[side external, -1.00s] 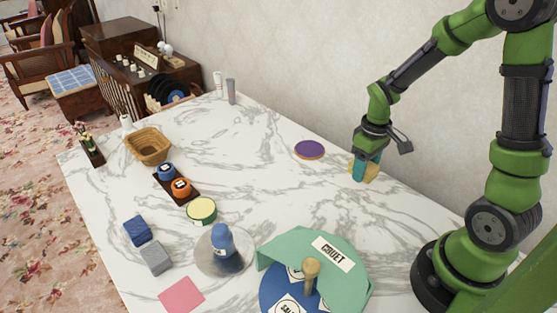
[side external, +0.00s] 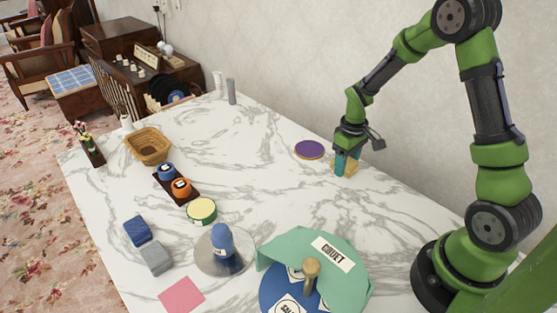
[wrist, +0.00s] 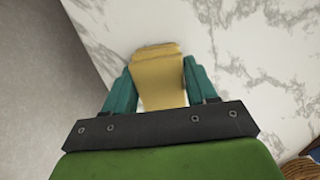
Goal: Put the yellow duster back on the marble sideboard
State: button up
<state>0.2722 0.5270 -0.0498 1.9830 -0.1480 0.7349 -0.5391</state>
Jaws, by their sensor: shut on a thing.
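My gripper (side external: 346,163) is at the back right of the marble sideboard (side external: 265,185), just right of a purple disc. Its teal fingers are shut on the yellow duster (wrist: 158,75), which shows between them in the wrist view. In the side view the duster (side external: 351,168) is partly hidden behind the fingers. It is low over the marble, and I cannot tell whether it touches the surface.
The purple disc (side external: 309,150) lies close to the left of my gripper. A wicker basket (side external: 148,146), a dark tray with blue and orange pots, a green-sided tin (side external: 201,210) and a blue-topped bottle (side external: 222,242) stand farther left. Bare marble lies in front of my gripper.

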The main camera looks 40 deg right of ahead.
jog(key=shift+f, duration=0.1)
jog(key=o, duration=1)
notch_tip(320, 180, up, 12)
jog(key=shift+s+a+r+m+t+y, duration=0.35)
jog(key=shift+s+a+r+m+t, duration=0.6)
jog(key=shift+s+a+r, duration=1.4)
jog(key=shift+s+a+r+m+t+y, duration=0.35)
jog(key=shift+s+a+r+t, duration=1.2)
jog(key=shift+s+a, duration=0.85)
jog(key=shift+s+a+r+m+t+y, duration=0.3)
jog(key=shift+s+a+r+m+t, duration=0.6)
jog(key=shift+s+a+r, duration=1.55)
jog(key=shift+w+a+f, duration=0.3)
jog(key=shift+w+a, duration=0.1)
jog(key=shift+w, duration=0.25)
